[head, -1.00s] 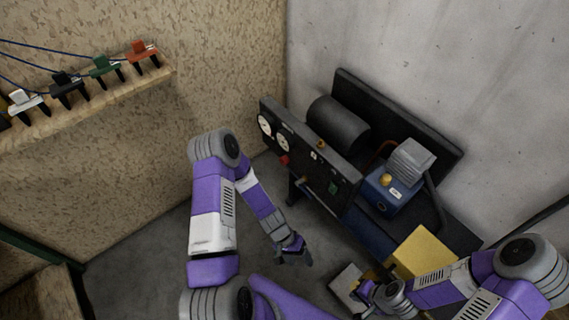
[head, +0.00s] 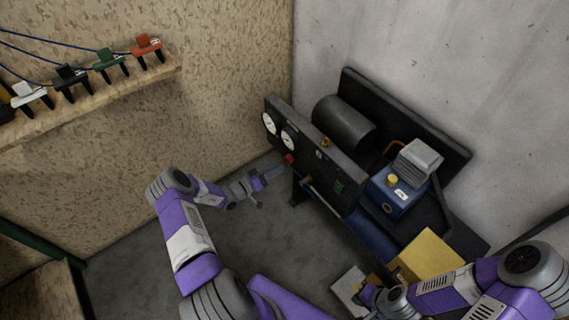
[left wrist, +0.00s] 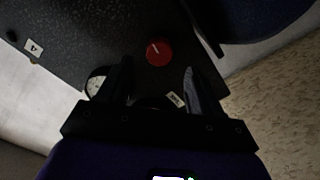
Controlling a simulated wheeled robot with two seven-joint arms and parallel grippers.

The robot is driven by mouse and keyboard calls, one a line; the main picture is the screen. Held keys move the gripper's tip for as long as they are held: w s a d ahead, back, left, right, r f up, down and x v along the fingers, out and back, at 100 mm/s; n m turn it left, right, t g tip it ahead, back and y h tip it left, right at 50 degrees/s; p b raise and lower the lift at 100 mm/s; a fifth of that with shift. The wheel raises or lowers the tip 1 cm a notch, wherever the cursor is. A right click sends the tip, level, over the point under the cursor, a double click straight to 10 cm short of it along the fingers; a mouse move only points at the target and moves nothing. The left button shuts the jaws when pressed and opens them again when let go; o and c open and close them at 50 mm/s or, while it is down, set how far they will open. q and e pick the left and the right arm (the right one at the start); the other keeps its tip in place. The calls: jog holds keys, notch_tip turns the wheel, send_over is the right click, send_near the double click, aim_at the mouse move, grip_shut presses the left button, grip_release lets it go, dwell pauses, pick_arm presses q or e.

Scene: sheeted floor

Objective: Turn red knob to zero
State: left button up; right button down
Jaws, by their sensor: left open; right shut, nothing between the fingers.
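The red knob (head: 288,159) sits low on the front of the dark panel (head: 326,160), below and right of two round white gauges (head: 278,131). It also shows in the left wrist view (left wrist: 159,52), with a pale mark on its face. My left gripper (head: 272,176) is open in front of the panel, just left of and below the knob. In the left wrist view its fingers (left wrist: 152,80) stand apart, with the knob beyond and between them, not touched as far as I can tell. My right gripper (head: 372,296) is at the lower right by a yellow block, its fingers partly hidden.
Behind the panel are a black cylinder (head: 343,122) and a blue unit (head: 397,190). A yellow block (head: 430,256) stands at the lower right. A wooden shelf (head: 90,96) with several coloured clamps is at the upper left. The floor (head: 262,240) before the panel is mostly clear.

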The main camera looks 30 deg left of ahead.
aim_at(286, 162)
pick_arm(q)
jog(key=b+x, duration=0.1)
jog(key=x, duration=0.4)
jog(key=shift+w+d, duration=0.2)
jog(key=shift+w, duration=0.1)
jog(key=c, duration=1.1)
jog(key=shift+o, duration=0.2)
